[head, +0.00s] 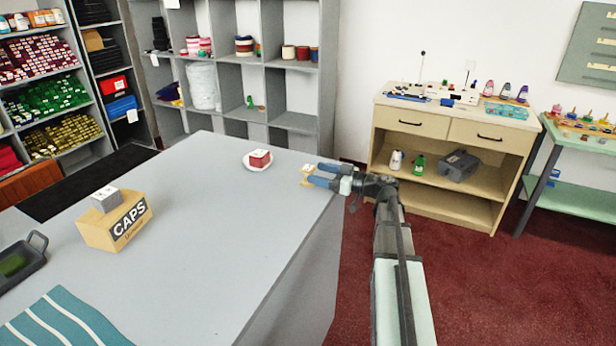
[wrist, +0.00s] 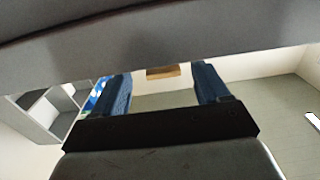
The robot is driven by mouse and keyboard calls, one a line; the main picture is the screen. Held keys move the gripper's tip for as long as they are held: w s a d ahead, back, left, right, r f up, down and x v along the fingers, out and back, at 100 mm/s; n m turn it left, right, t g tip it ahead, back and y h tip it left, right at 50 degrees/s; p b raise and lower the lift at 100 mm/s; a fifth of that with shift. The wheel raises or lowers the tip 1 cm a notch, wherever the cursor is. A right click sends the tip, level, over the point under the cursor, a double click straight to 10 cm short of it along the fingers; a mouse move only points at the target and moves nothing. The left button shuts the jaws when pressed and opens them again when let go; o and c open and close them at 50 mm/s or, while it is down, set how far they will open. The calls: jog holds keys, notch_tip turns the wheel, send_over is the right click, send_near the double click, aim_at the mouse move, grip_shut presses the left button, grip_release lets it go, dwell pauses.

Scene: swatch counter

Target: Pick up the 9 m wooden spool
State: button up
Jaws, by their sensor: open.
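A small light-wood spool (head: 305,170) stands near the far right edge of the grey counter. Its length marking is too small to read. My gripper (head: 314,174) is open, with its two blue fingers pointing left at the spool. The spool sits at the fingertips, partly covered by them in the head view. In the wrist view a strip of wood (wrist: 163,72) shows between the open fingers of my gripper (wrist: 160,76); most of it is hidden by the large grey surface above. I cannot tell whether the fingers touch it.
The counter's middle is clear.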

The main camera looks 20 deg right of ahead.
aim_at(314, 173)
jog(key=x, duration=0.4)
jog(key=shift+a+f, duration=0.15)
jog(key=shift+a, duration=0.1)
jog(key=c, duration=1)
